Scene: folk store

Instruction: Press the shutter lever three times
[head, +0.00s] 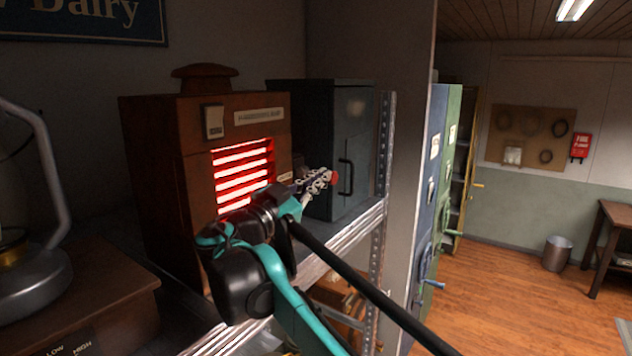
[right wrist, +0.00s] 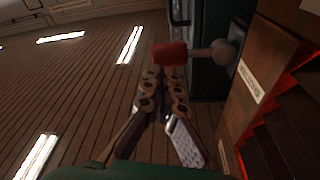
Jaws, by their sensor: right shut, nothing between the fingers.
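A brown wooden box (head: 160,150) stands on the shelf, with a slatted shutter (head: 243,172) in its front that glows red and white between the slats. The shutter lever's red knob (head: 335,177) shows just beyond my right gripper (head: 322,179). In the right wrist view the red knob (right wrist: 170,54) sits at the end of a short pale stem at the box's side. My right gripper (right wrist: 164,78) is shut and empty, its fingertips right at the knob; I cannot tell whether they touch. The gripper hides most of the lever in the head view. My left gripper is not in view.
A dark metal cabinet (head: 342,130) with a black handle stands close behind the lever. A perforated shelf post (head: 386,145) rises to its right. A lantern (head: 35,235) is at the far left. The wooden floor (head: 510,290) at right is open.

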